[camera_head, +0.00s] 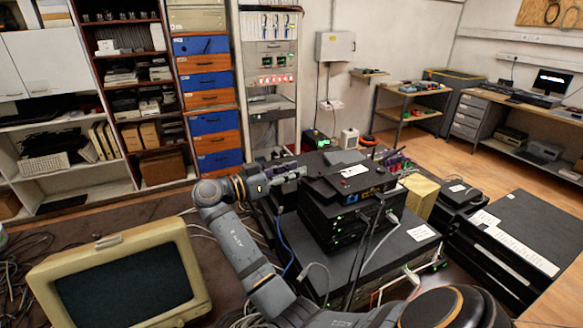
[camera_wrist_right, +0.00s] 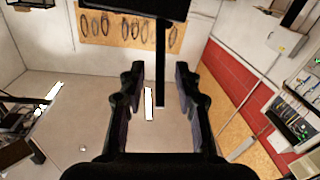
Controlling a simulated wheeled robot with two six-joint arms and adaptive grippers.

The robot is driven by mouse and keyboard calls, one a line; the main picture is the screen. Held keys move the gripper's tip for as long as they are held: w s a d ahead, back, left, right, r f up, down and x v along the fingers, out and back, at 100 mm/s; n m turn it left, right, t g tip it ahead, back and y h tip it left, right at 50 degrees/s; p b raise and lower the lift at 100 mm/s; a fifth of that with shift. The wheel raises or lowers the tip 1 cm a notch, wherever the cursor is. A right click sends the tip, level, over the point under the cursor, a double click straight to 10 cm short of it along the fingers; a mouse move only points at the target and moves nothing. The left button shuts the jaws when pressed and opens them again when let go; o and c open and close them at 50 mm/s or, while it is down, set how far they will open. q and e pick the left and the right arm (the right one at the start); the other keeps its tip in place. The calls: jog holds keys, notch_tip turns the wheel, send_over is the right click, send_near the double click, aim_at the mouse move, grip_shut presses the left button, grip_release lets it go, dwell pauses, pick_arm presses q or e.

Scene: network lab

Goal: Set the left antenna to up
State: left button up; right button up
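The black router (camera_head: 340,184), with a white label on top, sits on a stack of black devices. My right gripper (camera_head: 300,172) is at the router's far left corner and points right. In the right wrist view its two fingers (camera_wrist_right: 158,85) stand apart, open. A dark straight bar, seemingly the left antenna (camera_wrist_right: 160,70), shows between them with a gap on each side. It extends from a dark box at the top of that view. I cannot make out this antenna clearly in the head view. My left gripper is not in view.
Black stacked devices (camera_head: 345,226) and thin dark cables stand close below the router. A beige monitor (camera_head: 125,280) is at the front left. A yellowish box (camera_head: 420,195) and a black cabinet (camera_head: 520,225) are to the right. Loose cables lie on the table.

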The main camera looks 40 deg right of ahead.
grip_shut()
dwell(0.5)
